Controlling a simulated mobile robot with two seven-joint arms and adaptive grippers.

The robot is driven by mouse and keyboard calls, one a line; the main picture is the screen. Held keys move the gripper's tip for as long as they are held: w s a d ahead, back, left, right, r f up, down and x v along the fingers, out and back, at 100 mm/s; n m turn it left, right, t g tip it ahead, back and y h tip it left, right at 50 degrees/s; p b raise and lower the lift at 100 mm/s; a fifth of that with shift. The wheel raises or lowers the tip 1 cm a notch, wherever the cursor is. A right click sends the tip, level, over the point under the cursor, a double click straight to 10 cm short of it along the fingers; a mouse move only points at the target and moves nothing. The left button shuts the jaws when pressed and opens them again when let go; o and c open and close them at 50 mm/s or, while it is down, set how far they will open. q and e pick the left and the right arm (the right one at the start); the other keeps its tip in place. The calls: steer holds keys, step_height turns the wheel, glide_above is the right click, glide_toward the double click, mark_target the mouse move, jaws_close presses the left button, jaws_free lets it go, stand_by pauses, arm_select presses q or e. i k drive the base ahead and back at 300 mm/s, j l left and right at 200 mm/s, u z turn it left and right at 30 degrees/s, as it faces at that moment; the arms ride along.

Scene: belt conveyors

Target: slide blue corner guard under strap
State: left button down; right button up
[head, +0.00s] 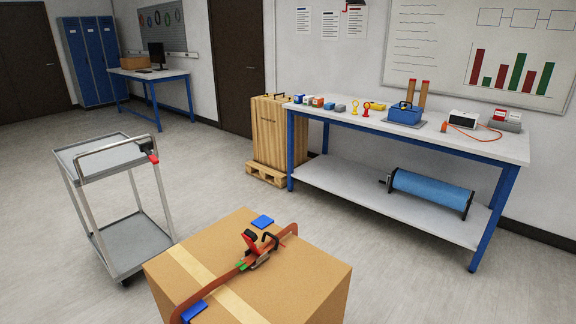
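A large cardboard box (310,282) stands at the bottom centre of the head view, with pale tape across its top. A reddish-brown strap (219,281) runs over the top from the near left edge toward the far right edge. A red and black strap tool (258,250) sits on the strap, with a small green piece (242,266) beside it. One blue corner guard (262,221) lies at the far edge of the box top, apart from the strap. Another blue corner guard (194,312) is at the near left edge, where the strap crosses. Neither of my grippers is in view.
A grey cart (135,236) with a red and black item on its handle stands left of the box. A workbench (440,142) with small tools and a blue roll (431,191) on its lower shelf is behind right. Open floor lies between.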

mark_target(264, 221)
steer(key=k+z, duration=0.25)
steer(key=k+l+z, duration=0.25)
steer(key=k, duration=0.15)
steer(key=i+l+z, duration=0.1)
steer(key=z, duration=0.35)
steer(key=i+l+z, duration=0.1)
steer(key=z, duration=0.3)
steer(key=i+z, duration=0.15)
steer(key=z, duration=0.3)
steer(key=i+u, duration=0.1)
steer(key=i, duration=0.4)
steer(key=i+l+u, duration=0.1)
steer(key=i, duration=0.35)
steer(key=i+l+u, duration=0.1)
steer(key=i, duration=0.4)
steer(key=i+u, duration=0.35)
steer(key=i, duration=0.35)
steer(key=i+l+u, duration=0.15)
steer(key=i+u, duration=0.2)
steer(key=i, duration=0.3)
steer(key=i+j+u, duration=0.1)
steer(key=i+u, duration=0.65)
steer(key=i+l+u, duration=0.1)
steer(key=i+u, duration=0.3)
steer(key=i+j+u, duration=0.15)
steer(key=i+u, duration=0.3)
steer(key=i, duration=0.15)
steer(key=i+l+u, duration=0.1)
steer(key=i+u, duration=0.4)
steer(key=i, duration=0.05)
